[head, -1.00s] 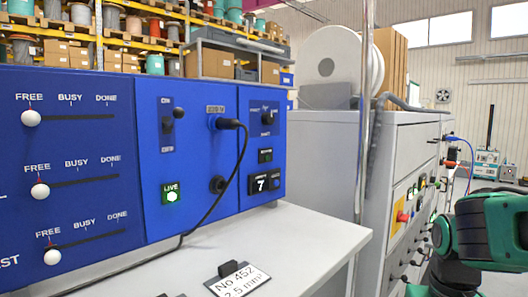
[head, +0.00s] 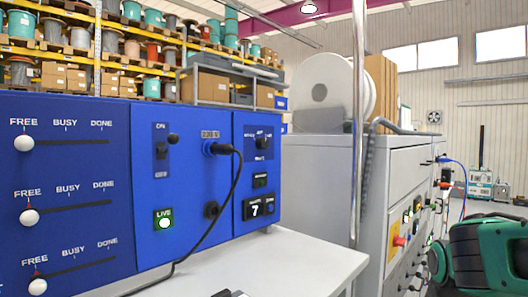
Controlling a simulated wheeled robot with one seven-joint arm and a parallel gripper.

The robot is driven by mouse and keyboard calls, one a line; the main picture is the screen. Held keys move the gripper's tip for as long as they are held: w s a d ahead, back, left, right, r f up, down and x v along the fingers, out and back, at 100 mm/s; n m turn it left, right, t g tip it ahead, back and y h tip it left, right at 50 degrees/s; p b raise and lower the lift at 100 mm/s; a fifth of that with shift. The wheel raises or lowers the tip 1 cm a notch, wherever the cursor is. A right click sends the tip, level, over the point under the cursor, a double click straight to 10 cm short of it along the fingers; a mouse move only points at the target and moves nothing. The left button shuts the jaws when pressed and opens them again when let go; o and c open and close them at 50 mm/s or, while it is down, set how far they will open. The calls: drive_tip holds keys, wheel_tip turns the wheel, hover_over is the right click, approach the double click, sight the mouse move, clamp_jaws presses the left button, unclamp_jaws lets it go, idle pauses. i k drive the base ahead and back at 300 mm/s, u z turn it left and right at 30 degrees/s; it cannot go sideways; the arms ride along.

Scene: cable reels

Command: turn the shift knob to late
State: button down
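The likely shift knob is a small black rotary knob (head: 262,142) at the top of the blue panel's right section (head: 257,165). The labels around it are too small to read, so I cannot tell which position it points to. A green-cased part of my arm (head: 484,248) shows at the lower right, well apart from the panel. My gripper's fingers are not in the picture.
The panel's left section has white sliders (head: 24,143) at FREE. The middle section has a toggle (head: 173,138), a lit LIVE lamp (head: 164,220) and a plugged black cable (head: 238,185). A pale bench (head: 290,262) lies below. A grey cabinet (head: 335,165) and metal post (head: 358,120) stand right.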

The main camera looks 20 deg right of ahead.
sight(262, 143)
drive_tip(key=z, duration=2.45)
drive_tip(key=i, duration=0.8)
drive_tip(key=u, duration=2.85)
